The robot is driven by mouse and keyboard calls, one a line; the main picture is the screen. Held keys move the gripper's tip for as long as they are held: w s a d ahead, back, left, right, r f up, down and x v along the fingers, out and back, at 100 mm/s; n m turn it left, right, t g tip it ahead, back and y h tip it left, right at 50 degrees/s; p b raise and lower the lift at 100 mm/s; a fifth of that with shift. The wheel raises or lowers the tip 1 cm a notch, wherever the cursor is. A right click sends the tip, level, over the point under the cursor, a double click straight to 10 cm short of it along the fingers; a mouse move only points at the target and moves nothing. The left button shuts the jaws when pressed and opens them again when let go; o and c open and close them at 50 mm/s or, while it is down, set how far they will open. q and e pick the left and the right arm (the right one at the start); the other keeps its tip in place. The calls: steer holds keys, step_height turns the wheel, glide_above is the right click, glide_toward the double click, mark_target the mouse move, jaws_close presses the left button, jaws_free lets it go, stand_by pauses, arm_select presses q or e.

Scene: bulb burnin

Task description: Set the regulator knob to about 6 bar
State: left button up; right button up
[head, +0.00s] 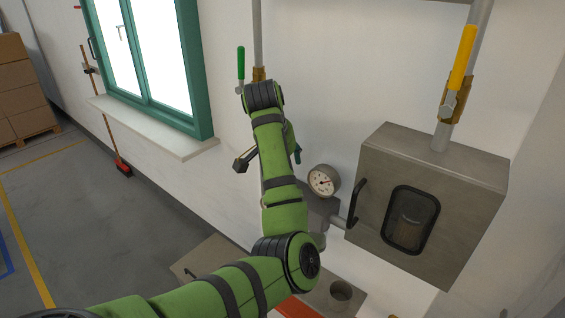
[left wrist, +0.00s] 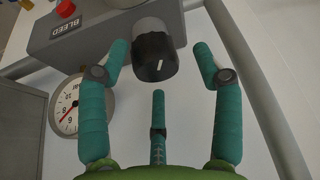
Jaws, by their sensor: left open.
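The regulator knob (left wrist: 155,55) is black with a white mark and sticks out of a grey housing in the left wrist view. My left gripper (left wrist: 161,62) is open, with one teal finger on each side of the knob and a third below it. The side fingers show gaps to the knob; I see no contact. A round pressure gauge (left wrist: 82,106) with a red needle sits left of the fingers; it also shows in the head view (head: 323,181), too small to read. In the head view my arm hides the knob and most of the gripper. My right gripper is not in view.
A red button (left wrist: 66,9) marked BLEED is on the housing. A grey metal box (head: 430,200) with a dark window and black handle stands right of the gauge. Pipes with a green lever (head: 241,63) and a yellow lever (head: 463,57) run above.

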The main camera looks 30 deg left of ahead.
arm_select(q)
steer(key=shift+s+d+r, duration=0.1)
steer(key=shift+r, duration=0.5)
steer(key=v, duration=1.1)
